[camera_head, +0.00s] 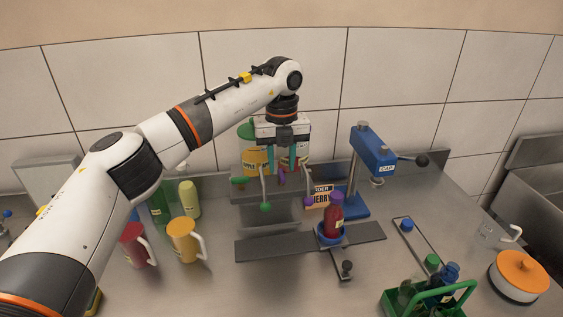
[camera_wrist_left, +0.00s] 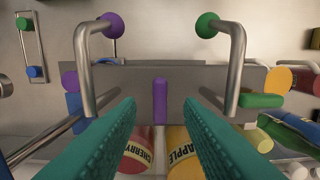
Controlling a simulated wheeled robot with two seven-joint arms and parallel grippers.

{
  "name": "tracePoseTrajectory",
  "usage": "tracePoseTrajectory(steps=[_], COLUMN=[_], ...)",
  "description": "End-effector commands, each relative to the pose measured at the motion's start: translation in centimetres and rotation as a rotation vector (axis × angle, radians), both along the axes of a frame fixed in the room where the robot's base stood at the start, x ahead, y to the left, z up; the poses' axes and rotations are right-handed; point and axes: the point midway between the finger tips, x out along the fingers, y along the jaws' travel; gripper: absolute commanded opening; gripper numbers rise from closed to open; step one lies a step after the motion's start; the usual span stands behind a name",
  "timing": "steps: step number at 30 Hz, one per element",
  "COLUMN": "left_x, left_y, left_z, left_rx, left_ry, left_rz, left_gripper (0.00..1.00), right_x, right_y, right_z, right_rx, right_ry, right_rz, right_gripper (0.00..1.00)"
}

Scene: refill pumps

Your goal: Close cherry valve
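My left gripper (camera_head: 284,163) hangs in front of the juice containers, its teal fingers apart. In the left wrist view, the purple valve handle (camera_wrist_left: 160,100) lies lengthwise in the gap between the fingertips (camera_wrist_left: 160,103); I see no finger touching it. The purple handle also shows in the head view (camera_head: 282,178), just below the fingers. The red cherry container (camera_wrist_left: 137,152) and yellow apple container (camera_wrist_left: 186,155) are behind. The cherry spout has a purple ball (camera_wrist_left: 113,25), the apple spout a green one (camera_wrist_left: 207,23). The apple valve's green handle (camera_wrist_left: 260,101) lies crosswise. My right gripper is out of view.
A red bottle with a purple top (camera_head: 333,216) stands in a blue ring right of the spouts. A blue cap press (camera_head: 372,151) is behind it. A green crate (camera_head: 393,300), orange-lidded pot (camera_head: 521,272) and two mugs, yellow (camera_head: 183,240) and red (camera_head: 136,246), surround the bench.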

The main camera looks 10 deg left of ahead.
Motion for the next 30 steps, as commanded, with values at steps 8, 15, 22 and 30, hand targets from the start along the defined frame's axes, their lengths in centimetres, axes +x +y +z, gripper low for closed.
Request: tracePoseTrajectory(steps=[8,15,22,30], left_x=[0.0,0.0,0.0,0.0], left_y=[0.0,0.0,0.0,0.0], left_z=[-2.0,-2.0,-2.0,-2.0], left_rx=[0.000,-0.001,-0.001,0.000], left_ry=[0.000,-0.001,0.000,0.000], left_rz=[0.000,0.000,0.000,-0.017], left_gripper=[0.34,0.34,0.00,0.00], right_x=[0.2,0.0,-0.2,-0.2], right_y=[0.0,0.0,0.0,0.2], right_z=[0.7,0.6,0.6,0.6], right_rx=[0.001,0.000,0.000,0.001], right_ry=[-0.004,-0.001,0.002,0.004], right_rz=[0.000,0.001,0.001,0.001], right_gripper=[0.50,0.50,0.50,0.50])
